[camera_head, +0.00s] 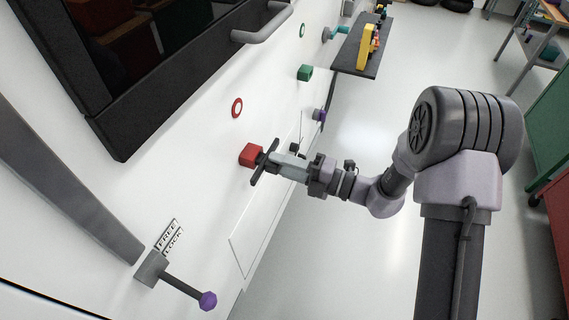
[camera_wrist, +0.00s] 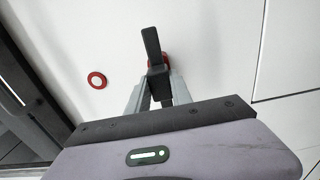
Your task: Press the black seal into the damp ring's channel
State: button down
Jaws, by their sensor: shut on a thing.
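My gripper (camera_head: 277,160) is shut on a black bar-shaped handle (camera_head: 263,165) in front of a red block (camera_head: 250,155) on the white vehicle wall. In the wrist view the black handle (camera_wrist: 151,48) rises between the grey fingers (camera_wrist: 158,82), and part of the red block (camera_wrist: 167,60) shows behind it. A flat red ring (camera_head: 237,107) with a pale centre is on the wall; it also shows in the wrist view (camera_wrist: 97,80). I cannot make out a black seal, or tell whether any ring is damp.
A grey lever with a purple knob (camera_head: 207,300) juts out below the FREE/LOCK label (camera_head: 170,236). The floor (camera_head: 340,250) beside the wall is clear.

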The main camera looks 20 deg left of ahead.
jog(key=shift+a, duration=0.65)
jog(key=c, duration=1.1)
grip_release()
jog(key=shift+o, duration=0.2)
jog(key=s+d+p, duration=0.1)
jog(key=d+p, duration=0.1)
jog(key=d, duration=1.5)
jog(key=s+r+n+g+h+b, duration=0.35)
jog(key=s+n+h+b, duration=0.35)
jog(key=s+n, duration=0.8)
jog(key=s+d+n+t+h+b, duration=0.2)
jog(key=d+n+t+h, duration=0.6)
jog(key=n, duration=0.9)
jog(key=shift+d+r+n+h+b, duration=0.3)
jog(key=shift+d+r+h+b, duration=0.2)
jog(key=shift+d+b, duration=0.6)
